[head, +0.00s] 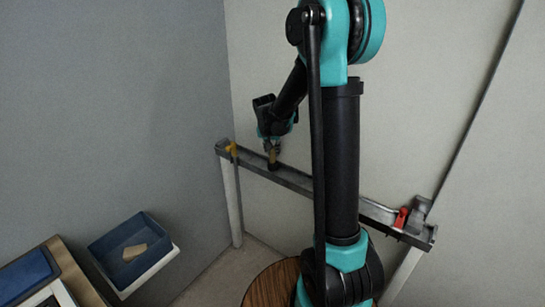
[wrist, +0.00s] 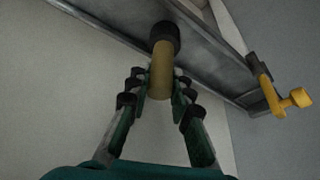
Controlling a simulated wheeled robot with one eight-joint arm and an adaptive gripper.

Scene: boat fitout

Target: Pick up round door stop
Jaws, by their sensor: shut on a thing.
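The round door stop (wrist: 161,68) is a brass-coloured cylinder with a black end. In the wrist view it stands between the fingers of my gripper (wrist: 160,88), which are shut on its brass part. The black end points away from me, over the grey metal rail (wrist: 112,27); I cannot tell whether it touches the rail. In the head view my gripper (head: 271,147) is at the rail (head: 300,183), left of centre, and the door stop (head: 272,161) shows small below it, black end down.
A yellow fitting (head: 233,149) sits near the rail's left end and a red-handled part (head: 401,217) near its right end. The wall is close behind. A blue bin (head: 109,244) holding a tan block (head: 135,252) stands at lower left. A round wooden top (head: 264,287) is at the bottom.

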